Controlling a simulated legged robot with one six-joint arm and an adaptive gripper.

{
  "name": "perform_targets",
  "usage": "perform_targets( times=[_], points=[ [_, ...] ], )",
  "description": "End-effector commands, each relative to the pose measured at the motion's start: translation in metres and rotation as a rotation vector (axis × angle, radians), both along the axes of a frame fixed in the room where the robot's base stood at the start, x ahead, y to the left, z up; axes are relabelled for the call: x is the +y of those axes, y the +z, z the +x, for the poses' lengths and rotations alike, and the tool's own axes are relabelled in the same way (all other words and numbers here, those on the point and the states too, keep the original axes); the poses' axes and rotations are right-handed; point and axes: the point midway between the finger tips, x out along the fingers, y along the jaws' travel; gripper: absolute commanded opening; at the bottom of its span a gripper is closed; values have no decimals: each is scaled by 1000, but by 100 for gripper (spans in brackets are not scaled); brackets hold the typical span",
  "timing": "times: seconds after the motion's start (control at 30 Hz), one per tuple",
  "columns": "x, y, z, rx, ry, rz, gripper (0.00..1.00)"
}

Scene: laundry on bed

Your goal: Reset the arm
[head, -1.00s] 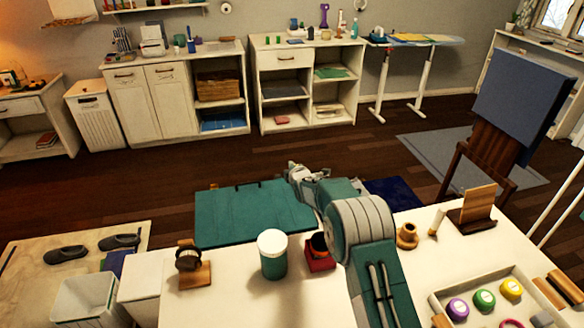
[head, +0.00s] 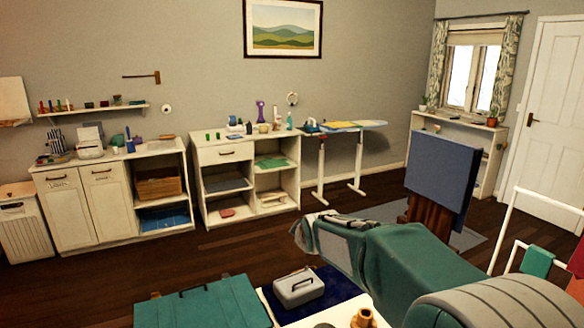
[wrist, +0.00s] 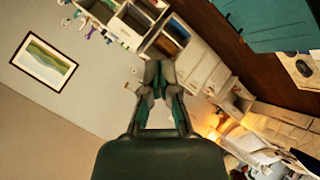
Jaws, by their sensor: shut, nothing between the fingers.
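My teal and grey arm (head: 410,258) reaches from the lower right of the head view toward the middle. My gripper (head: 300,234) is at its far end, held in the air above the floor and apart from the furniture. In the wrist view my gripper (wrist: 158,72) points toward the wall and cabinets. Its fingers meet at the tips with nothing between them. The tips are small and dark in the head view.
Below the arm are a teal lidded case (head: 205,303) and a grey box with a handle (head: 298,287). White cabinets (head: 250,180) line the far wall. Dark floor between is open.

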Motion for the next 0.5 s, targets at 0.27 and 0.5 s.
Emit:
perform_targets(
  times=[0.27,0.5],
  points=[
    [-55,31,-99,139,-226,158,0],
    [-91,35,-191,252,-431,290,0]
  ],
)
